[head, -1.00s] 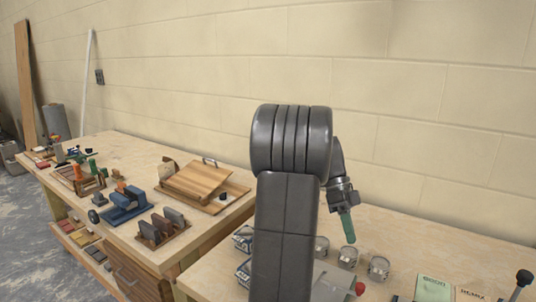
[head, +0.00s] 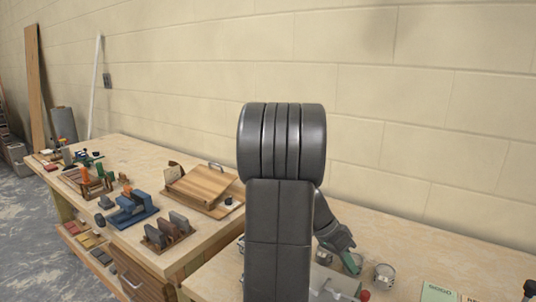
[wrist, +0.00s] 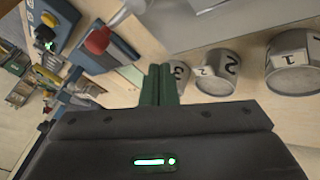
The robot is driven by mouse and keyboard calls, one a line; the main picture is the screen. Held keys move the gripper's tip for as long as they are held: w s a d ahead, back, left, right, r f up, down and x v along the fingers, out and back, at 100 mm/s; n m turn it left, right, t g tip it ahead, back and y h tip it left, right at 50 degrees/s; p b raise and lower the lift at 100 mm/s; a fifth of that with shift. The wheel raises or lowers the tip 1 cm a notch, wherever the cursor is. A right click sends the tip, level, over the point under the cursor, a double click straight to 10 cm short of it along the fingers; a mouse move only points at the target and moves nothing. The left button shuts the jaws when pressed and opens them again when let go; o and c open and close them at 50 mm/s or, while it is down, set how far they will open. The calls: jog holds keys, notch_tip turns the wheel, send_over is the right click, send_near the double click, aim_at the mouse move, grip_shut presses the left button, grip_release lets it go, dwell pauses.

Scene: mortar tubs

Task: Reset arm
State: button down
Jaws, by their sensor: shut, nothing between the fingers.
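My gripper (head: 351,264) is low over the near bench, close to the metal tubs, partly behind my own arm in the head view. In the wrist view its two green fingers (wrist: 160,84) are together with nothing between them. Tubs with number labels line up right of the fingers in the wrist view: one marked 3 (wrist: 180,76), one marked 2 (wrist: 217,72) and one marked 1 (wrist: 292,64). One tub (head: 383,276) shows right of the gripper in the head view. I cannot tell whether the fingers touch a tub.
A red knob (wrist: 97,40) stands left of the fingers in the wrist view. A green card (head: 438,292) lies at the lower right of the head view. The left bench carries a slatted wooden board (head: 199,187) and a blue fixture (head: 130,209). The wall runs behind.

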jog(key=shift+w+a+n+t+p, duration=0.2)
jog(key=shift+a+n+t+p, duration=0.15)
jog(key=shift+n, duration=0.35)
